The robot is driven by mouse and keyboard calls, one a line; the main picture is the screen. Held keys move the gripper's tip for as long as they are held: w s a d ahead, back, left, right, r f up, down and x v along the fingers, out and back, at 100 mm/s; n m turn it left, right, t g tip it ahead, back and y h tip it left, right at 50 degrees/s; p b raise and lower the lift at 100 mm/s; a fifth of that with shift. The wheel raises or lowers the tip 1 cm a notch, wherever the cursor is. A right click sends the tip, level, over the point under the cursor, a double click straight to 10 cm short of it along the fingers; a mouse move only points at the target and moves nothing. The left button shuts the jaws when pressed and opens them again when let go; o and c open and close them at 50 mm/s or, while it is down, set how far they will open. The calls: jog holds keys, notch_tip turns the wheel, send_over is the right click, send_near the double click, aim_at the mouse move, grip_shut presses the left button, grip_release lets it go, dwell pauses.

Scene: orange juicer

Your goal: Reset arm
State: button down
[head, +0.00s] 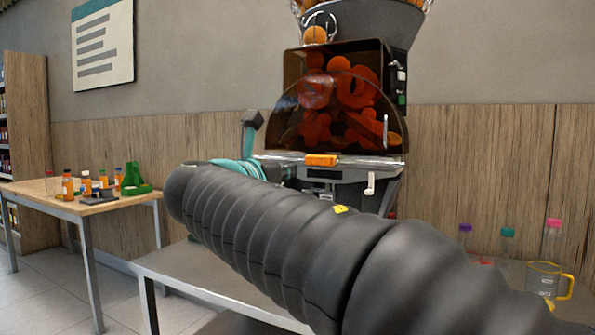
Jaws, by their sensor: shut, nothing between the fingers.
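My arm, in a ribbed dark grey sleeve, crosses the head view from the lower right to the centre left. Teal wrist parts show just behind its far end, in front of the juicer's left side. My gripper's fingers cannot be made out. The orange juicer (345,110) stands behind my arm, with a dark hopper (365,28) of oranges on top and a tinted cover over its red-orange pressing parts. My arm hides much of its lower front.
A grey table (172,266) lies under my arm. Capped bottles (507,248) and a yellow-handled jug (545,279) stand at the right. A wooden side table (115,203) at the left holds small bottles and a green holder (133,180). Floor shows at lower left.

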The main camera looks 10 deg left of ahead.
notch_tip(320, 180, down, 11)
jog(key=s+a+m+g+y, duration=0.1)
jog(key=a+m+g+y, duration=0.15)
jog(key=m, duration=0.35)
jog(key=s+d+f+m+g+y, duration=0.1)
jog(key=s+d+f+m+g, duration=0.25)
jog(key=f, duration=0.25)
jog(key=s+d+f+m+g+y, duration=0.1)
jog(key=s+d+f+m+g, duration=0.2)
jog(key=f, duration=0.4)
jog(key=s+d+f+m+g+y, duration=0.1)
jog(key=s+d+f+m, duration=0.5)
jog(key=s+d+m, duration=0.3)
jog(key=s+d+f+m+g+y, duration=0.1)
jog(key=s+d+f+m, duration=0.5)
jog(key=s+d+m, duration=0.4)
jog(key=shift+s+d+f, duration=0.35)
jog(key=shift+d, duration=0.4)
